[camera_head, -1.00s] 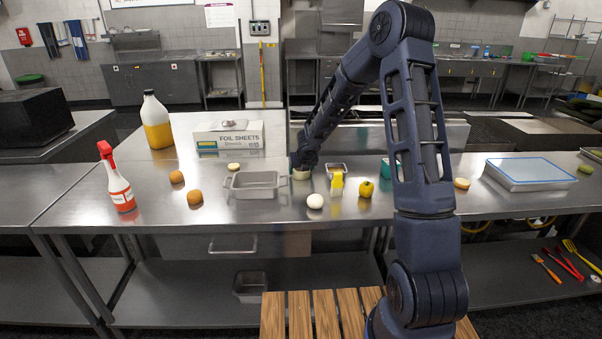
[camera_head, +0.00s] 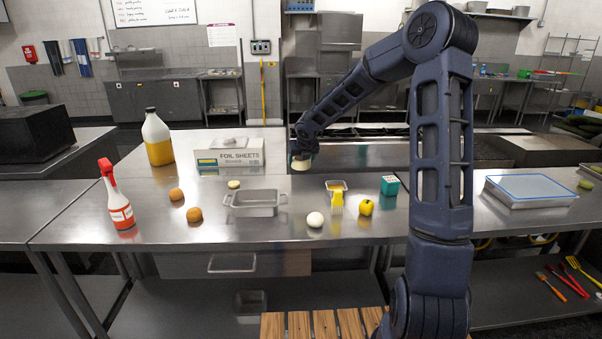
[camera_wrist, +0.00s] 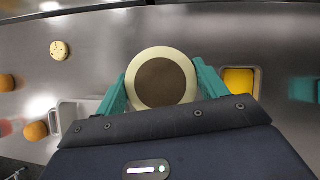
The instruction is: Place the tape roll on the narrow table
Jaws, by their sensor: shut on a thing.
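The tape roll (camera_wrist: 162,78), a cream ring with a brown centre, sits between the two teal fingers of my gripper in the wrist view. My gripper (camera_head: 301,158) is shut on it. In the head view the tape roll (camera_head: 301,164) shows small and pale under my gripper, held above the far part of the steel table (camera_head: 270,228). I cannot tell from the frames which surface is the narrow table.
A slatted wooden surface (camera_head: 322,326) is at the front.

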